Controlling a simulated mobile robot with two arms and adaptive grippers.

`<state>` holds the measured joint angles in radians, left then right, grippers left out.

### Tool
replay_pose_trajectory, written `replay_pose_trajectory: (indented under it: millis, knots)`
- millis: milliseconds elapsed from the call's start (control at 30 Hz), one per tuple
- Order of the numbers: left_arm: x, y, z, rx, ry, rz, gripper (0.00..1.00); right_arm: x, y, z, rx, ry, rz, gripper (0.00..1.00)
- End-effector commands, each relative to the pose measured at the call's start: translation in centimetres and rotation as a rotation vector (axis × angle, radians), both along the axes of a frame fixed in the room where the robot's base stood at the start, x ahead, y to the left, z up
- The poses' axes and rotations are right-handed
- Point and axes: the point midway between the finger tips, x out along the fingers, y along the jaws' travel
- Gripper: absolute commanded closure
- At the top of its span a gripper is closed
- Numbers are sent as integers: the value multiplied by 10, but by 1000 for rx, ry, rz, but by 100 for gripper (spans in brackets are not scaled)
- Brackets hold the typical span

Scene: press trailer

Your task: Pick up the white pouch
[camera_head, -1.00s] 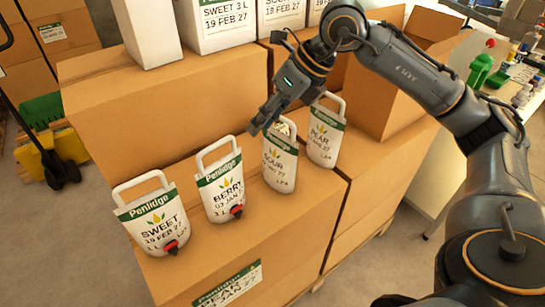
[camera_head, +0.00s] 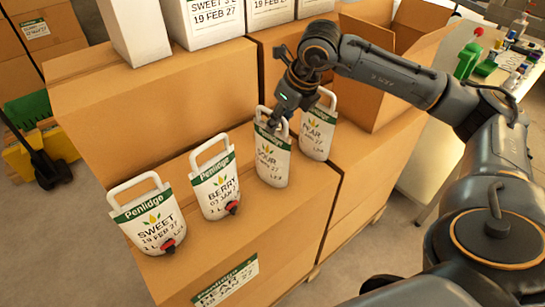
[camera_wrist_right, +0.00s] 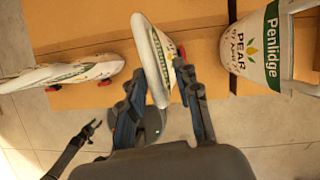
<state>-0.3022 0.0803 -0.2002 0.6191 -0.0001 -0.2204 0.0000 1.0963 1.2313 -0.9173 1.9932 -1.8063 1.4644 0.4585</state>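Several white pouches with green bands and loop handles stand in a row on a cardboard box: SWEET (camera_head: 148,220), BERRY (camera_head: 217,185), SOUR (camera_head: 271,162) and PEAR (camera_head: 318,132). My right gripper (camera_head: 274,122) is at the top of the SOUR pouch, pointing down. In the right wrist view its fingers (camera_wrist_right: 161,110) are apart, one on each side of the SOUR pouch (camera_wrist_right: 155,55), with gaps showing. The PEAR pouch (camera_wrist_right: 258,48) is to the right there, and the BERRY pouch (camera_wrist_right: 65,72) to the left. My left gripper (camera_wrist_right: 92,127) shows small at lower left, its fingers apart.
A taller cardboard box (camera_head: 160,105) stands behind the row, with larger white cartons (camera_head: 213,22) on it. An open cardboard box (camera_head: 390,75) is at the back right, near my right arm.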

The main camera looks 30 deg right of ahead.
Motion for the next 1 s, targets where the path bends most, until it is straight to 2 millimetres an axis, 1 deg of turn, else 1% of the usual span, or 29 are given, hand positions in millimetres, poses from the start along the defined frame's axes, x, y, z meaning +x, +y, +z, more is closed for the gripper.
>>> replay_pose_trajectory:
  millis: [33,100,200,267,367,533,567,600,700,967,1000]
  knots:
    - [0,0,9,0,0,0,60,4,3,-3,0,6,1,68]
    - [0,0,15,0,0,-1,60,10,7,-11,0,5,2,68]
    - [0,0,16,0,-1,-1,60,15,7,-26,0,4,-1,68]
    - [1,0,17,0,-1,-1,60,17,8,-31,0,3,0,68]
    - [2,0,17,-1,-3,-1,60,18,8,-35,1,1,0,68]
    - [2,0,17,-1,-3,-1,60,18,8,-35,1,1,0,68]
    - [2,0,17,-1,-3,-1,60,18,8,-35,1,1,0,74]
    - [2,0,17,-1,-4,-1,60,18,8,-35,1,1,0,82]
    - [3,0,17,-1,-4,-1,60,18,8,-35,1,1,0,100]
    - [3,0,17,-1,-4,0,60,18,8,-34,1,1,0,100]
    - [3,0,17,-1,-4,0,60,20,8,-31,2,-7,0,100]
